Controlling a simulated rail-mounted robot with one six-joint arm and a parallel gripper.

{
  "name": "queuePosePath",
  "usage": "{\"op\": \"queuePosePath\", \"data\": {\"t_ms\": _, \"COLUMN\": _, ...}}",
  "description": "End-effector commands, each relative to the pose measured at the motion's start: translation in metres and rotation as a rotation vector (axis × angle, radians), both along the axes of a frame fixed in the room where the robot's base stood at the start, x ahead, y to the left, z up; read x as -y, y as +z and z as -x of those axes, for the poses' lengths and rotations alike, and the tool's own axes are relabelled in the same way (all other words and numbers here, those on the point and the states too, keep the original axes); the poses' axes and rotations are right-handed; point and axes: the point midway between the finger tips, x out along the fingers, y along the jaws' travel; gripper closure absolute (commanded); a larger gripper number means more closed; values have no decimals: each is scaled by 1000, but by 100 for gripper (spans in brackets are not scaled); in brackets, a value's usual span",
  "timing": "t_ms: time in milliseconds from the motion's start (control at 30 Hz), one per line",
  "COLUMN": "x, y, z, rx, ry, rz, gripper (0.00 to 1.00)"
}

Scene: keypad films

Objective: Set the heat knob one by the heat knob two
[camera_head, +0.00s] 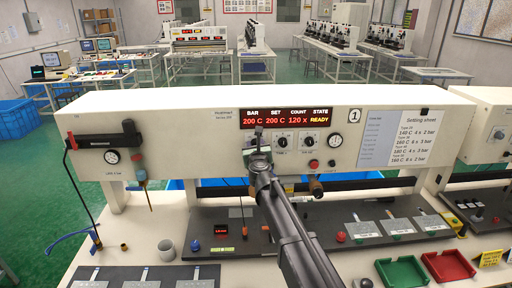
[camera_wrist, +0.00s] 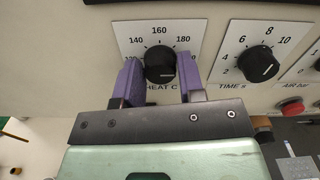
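The heat knob under the display (camera_head: 287,118) is black and round, with a dial marked HEAT C; it shows in the wrist view (camera_wrist: 160,64), with 160 above it. My gripper (camera_wrist: 161,75) has its two purple fingers on either side of this knob, very close to it; I cannot tell whether they press on it. In the head view my gripper (camera_head: 260,158) is at the panel and mostly hides the knob. A dial knob (camera_head: 498,133) on the machine at the right edge may be the second heat knob; its label is unreadable. The display reads BAR 200 C, SET 200 C, READY.
The time knob (camera_wrist: 257,64) sits close to the right of the heat dial, then a red button (camera_wrist: 291,106). A setting sheet (camera_head: 405,138) is on the panel. Below, a dark bench holds several plates, with a green tray (camera_head: 402,271) and a red tray (camera_head: 448,265) in front.

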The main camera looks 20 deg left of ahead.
Motion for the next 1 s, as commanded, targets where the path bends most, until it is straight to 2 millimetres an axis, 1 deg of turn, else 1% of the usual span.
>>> {"op": "queuePosePath", "data": {"t_ms": 33, "x": 0, "y": 0, "z": 0, "rx": 0, "ry": 0, "rz": 0, "gripper": 72}}
{"op": "queuePosePath", "data": {"t_ms": 167, "x": 0, "y": 0, "z": 0, "rx": 0, "ry": 0, "rz": 0, "gripper": 92}}
{"op": "queuePosePath", "data": {"t_ms": 200, "x": 0, "y": 0, "z": 0, "rx": 0, "ry": 0, "rz": 0, "gripper": 93}}
{"op": "queuePosePath", "data": {"t_ms": 567, "x": 0, "y": 0, "z": 0, "rx": 24, "ry": 0, "rz": 54, "gripper": 93}}
{"op": "queuePosePath", "data": {"t_ms": 767, "x": 0, "y": 0, "z": 0, "rx": 74, "ry": 0, "rz": 162, "gripper": 93}}
{"op": "queuePosePath", "data": {"t_ms": 1000, "x": 0, "y": 0, "z": 1, "rx": 160, "ry": 0, "rz": 353, "gripper": 93}}
